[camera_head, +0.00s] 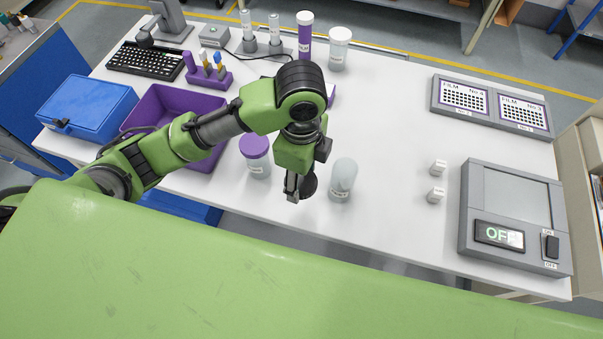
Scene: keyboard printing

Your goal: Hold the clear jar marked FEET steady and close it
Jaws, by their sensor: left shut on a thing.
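My left gripper (300,188) points down over the front middle of the white table. It is shut on a dark round piece that looks like a lid; the arm and fingers hide part of it. A clear jar (343,179) stands upright just right of the gripper, with no coloured lid seen on it. Its label, low on its front, is too small to read. A clear jar with a purple lid (256,156) stands left of the gripper. Another with a white lid (339,47) stands at the back. I cannot tell by label which is FEET. My right gripper is out of view.
A purple tray (154,99), blue case (88,105) and keyboard (151,60) fill the left. A tall purple container (305,34) stands at the back. Two small white blocks (437,180) and a grey device (512,220) are at right. The table's middle right is clear.

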